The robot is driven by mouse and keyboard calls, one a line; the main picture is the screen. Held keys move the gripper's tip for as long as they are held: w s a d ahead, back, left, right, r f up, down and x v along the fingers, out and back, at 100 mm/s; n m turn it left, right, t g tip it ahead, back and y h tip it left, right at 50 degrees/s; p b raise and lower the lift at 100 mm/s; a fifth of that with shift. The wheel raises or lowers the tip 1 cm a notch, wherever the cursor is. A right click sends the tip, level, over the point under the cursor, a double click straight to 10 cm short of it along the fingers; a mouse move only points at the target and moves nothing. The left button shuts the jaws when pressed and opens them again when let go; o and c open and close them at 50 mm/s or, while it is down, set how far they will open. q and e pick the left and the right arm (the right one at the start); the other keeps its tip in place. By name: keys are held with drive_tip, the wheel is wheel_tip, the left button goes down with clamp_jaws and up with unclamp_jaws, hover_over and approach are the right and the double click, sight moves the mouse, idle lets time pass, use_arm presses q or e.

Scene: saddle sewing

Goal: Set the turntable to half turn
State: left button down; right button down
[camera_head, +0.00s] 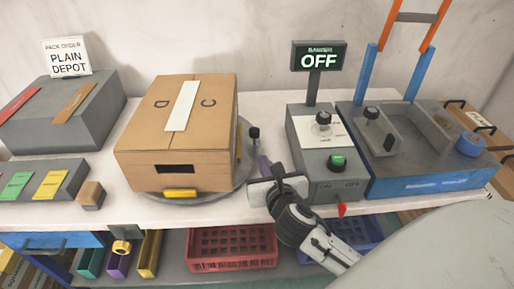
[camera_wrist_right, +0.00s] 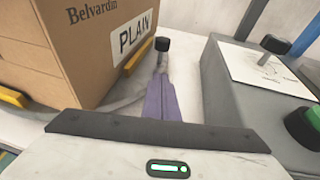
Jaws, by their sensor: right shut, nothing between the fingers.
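The turntable (camera_head: 243,165) is a grey disc on the white bench, mostly hidden under a cardboard box (camera_head: 178,142). Its black knob handle (camera_head: 254,132) stands up at the disc's right edge. The knob (camera_wrist_right: 162,44) also shows in the right wrist view, straight beyond my fingertips. My right gripper (camera_head: 264,163) is shut and empty, with its purple fingers pointing at the knob post from the front. The shut fingers (camera_wrist_right: 161,82) show in the wrist view; whether they touch the post I cannot tell. My left gripper is not in view.
A grey control box (camera_head: 304,130) with a green button and an "OFF" sign (camera_head: 319,59) stands close on the right. A blue-edged fixture (camera_head: 420,185) stands beyond it. A small wooden block (camera_head: 91,195) lies left of the box. A red crate (camera_head: 232,247) sits below.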

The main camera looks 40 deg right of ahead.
sight(255, 143)
drive_tip(key=x, duration=0.5)
drive_tip(key=r+x, duration=0.1)
drive_tip(key=x, duration=0.1)
drive_tip(key=shift+w+d+f, duration=0.1)
drive_tip(key=shift+w, duration=0.35)
